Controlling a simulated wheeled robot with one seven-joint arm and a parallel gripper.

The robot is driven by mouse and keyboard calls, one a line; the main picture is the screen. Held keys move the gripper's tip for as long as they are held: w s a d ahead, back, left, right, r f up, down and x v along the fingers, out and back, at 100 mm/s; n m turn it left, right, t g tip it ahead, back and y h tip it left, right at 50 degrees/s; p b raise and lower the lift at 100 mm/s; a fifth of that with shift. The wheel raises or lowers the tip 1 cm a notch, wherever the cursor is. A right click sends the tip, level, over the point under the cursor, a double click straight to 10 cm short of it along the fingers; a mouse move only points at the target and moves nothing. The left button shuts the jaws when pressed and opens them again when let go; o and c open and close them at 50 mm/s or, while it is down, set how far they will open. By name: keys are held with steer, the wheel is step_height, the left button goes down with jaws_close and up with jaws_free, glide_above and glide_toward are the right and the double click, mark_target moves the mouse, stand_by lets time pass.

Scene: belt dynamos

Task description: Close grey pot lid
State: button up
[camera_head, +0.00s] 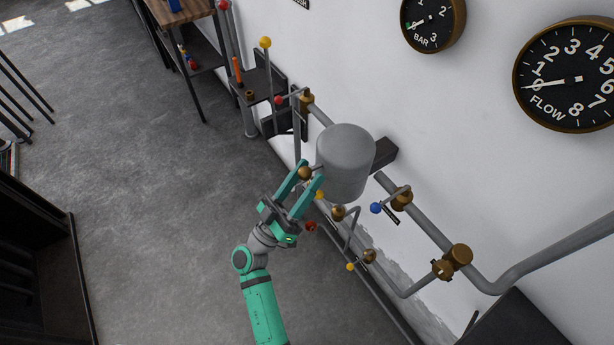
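A grey cylindrical pot (346,160) is mounted on the pipework along the white wall, right of the picture's centre. Its top looks smooth and rounded, and I cannot make out a separate lid edge or whether the lid is open. A small brass ball knob (305,173) shows at the pot's left side, with a short thin stem toward the pot. My green gripper (311,171) is at that side, with its two fingers spread and the knob between them. I see gaps beside the knob; whether a finger touches the pot is unclear.
Pipes with brass valves (457,258) and a blue-knobbed lever (377,208) run right of the pot. A red ball (310,226) is just below my gripper. Yellow- and red-knobbed levers stand behind, near a dark shelf (262,84). The grey floor (150,200) at left is clear.

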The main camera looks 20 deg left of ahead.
steer(key=shift+s, duration=0.1)
steer(key=shift+s+a+f, duration=0.15)
steer(key=v, duration=1)
steer(key=shift+s, duration=0.1)
stand_by(0.3)
